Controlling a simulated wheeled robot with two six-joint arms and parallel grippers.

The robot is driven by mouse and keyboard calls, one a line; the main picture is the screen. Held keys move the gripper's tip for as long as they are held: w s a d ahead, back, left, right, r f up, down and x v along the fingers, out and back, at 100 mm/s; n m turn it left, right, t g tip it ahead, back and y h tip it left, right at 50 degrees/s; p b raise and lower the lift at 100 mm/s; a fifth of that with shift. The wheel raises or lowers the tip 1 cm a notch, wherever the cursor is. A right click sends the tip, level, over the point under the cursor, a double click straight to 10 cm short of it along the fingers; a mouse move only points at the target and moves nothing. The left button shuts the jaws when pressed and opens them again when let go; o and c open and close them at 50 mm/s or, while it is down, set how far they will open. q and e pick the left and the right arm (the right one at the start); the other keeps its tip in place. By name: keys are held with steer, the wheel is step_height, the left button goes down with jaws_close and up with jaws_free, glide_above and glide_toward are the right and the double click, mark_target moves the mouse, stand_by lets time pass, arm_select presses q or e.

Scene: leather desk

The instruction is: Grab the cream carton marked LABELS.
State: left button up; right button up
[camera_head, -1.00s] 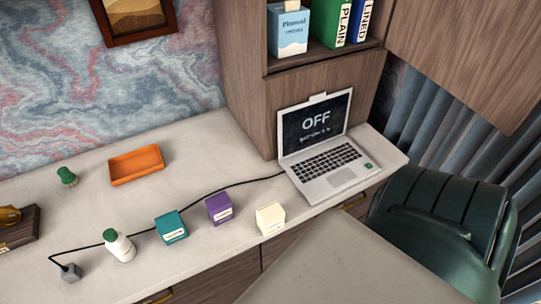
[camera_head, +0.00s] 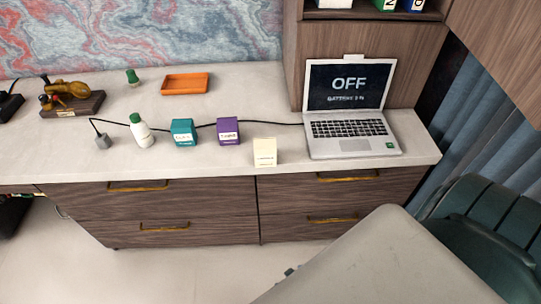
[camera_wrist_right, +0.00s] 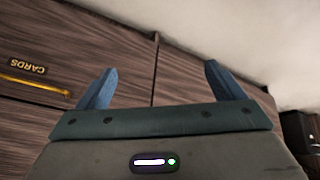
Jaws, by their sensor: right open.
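The cream carton (camera_head: 264,152) stands upright near the front edge of the counter, left of the laptop. Its small printed label is too small to read surely. It does not show in the right wrist view. My right gripper (camera_wrist_right: 161,80) shows in the right wrist view with its two blue fingers apart and nothing between them. It faces wooden drawer fronts, away from the carton. My left gripper is in neither current view.
A purple carton (camera_head: 228,131), a teal carton (camera_head: 184,132) and a white bottle (camera_head: 142,132) stand left of the cream carton. The open laptop (camera_head: 348,110) is to its right. A black cable runs behind. A green chair (camera_head: 480,230) is at right.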

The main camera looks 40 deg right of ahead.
steer(key=w+a+r+t+b, duration=0.1)
steer(key=w+r+t+b, duration=0.1)
steer(key=w+r, duration=0.35)
steer(key=w+r+t+b, duration=0.1)
steer(key=w+r+b, duration=0.1)
steer(key=w, duration=0.6)
arm_select(q)
steer(key=w+r+b, duration=0.2)
steer(key=w, duration=0.6)
steer(key=w+d+r+t+b, duration=0.15)
steer(key=w+r+b, duration=0.35)
steer(key=r, duration=0.5)
arm_select(e)
steer(key=m+t+h+b, duration=0.1)
steer(key=m+t+h, duration=0.5)
steer(key=t+h, duration=0.15)
glide_toward(266, 154)
steer(key=x, duration=0.4)
steer(key=shift+g, duration=0.25)
steer(key=x, duration=0.4)
steer(key=shift+w+d+r+p, duration=0.1)
steer(key=shift+w+p, duration=0.2)
steer(key=shift+w, duration=0.1)
steer(key=shift+p+x, duration=0.8)
steer(key=shift+x, duration=2)
arm_select(q)
steer(key=s+f+g, duration=0.1)
steer(key=s+f, duration=0.3)
steer(key=f, duration=0.3)
steer(key=shift+f, duration=0.3)
